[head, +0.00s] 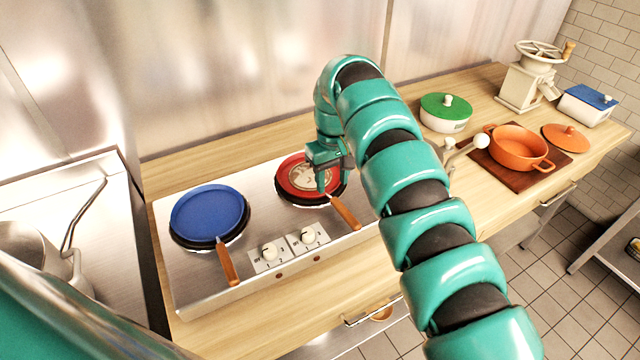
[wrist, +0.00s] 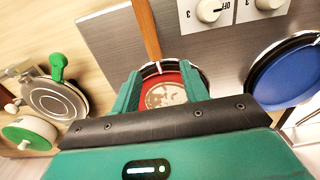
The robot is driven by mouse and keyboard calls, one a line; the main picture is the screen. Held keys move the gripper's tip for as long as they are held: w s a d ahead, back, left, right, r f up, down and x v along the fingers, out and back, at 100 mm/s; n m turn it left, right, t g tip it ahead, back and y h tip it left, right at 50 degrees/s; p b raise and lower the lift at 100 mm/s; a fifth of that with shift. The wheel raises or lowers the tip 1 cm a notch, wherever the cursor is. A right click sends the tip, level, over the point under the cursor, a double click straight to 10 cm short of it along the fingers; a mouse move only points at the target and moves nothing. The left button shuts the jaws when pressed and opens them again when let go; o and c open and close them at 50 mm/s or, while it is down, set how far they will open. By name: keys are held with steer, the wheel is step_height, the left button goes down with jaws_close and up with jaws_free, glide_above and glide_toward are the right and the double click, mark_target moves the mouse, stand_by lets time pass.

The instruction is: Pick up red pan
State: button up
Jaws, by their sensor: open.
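The red pan (head: 298,181) sits on the right burner of the steel cooktop, with a pale pattern on its inside and a wooden handle (head: 345,212) pointing to the front right. My gripper (head: 322,178) is over the right part of the pan. In the wrist view the red pan (wrist: 168,88) shows between the two open teal fingers of my gripper (wrist: 166,90), with its wooden handle (wrist: 147,30) running up beyond them. The fingers hold nothing. The near part of the pan is hidden by the gripper body, and I cannot tell whether the fingers touch the pan.
A blue pan (head: 208,212) is on the left burner. Control knobs (head: 308,235) are at the cooktop's front. To the right are a green-lidded pot (head: 445,112), an orange pot (head: 517,146) on a board, an orange lid (head: 566,138) and a grinder (head: 532,77). A steel wall stands behind.

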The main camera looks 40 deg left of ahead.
mark_target(334, 198)
steer(key=shift+w+d+f+p, duration=0.15)
steer(key=shift+f+p, duration=0.65)
steer(key=shift+f, duration=0.85)
steer(key=shift+w+f+p, duration=0.15)
steer(key=shift+f+p, duration=0.6)
steer(key=shift+f, duration=0.85)
jaws_close()
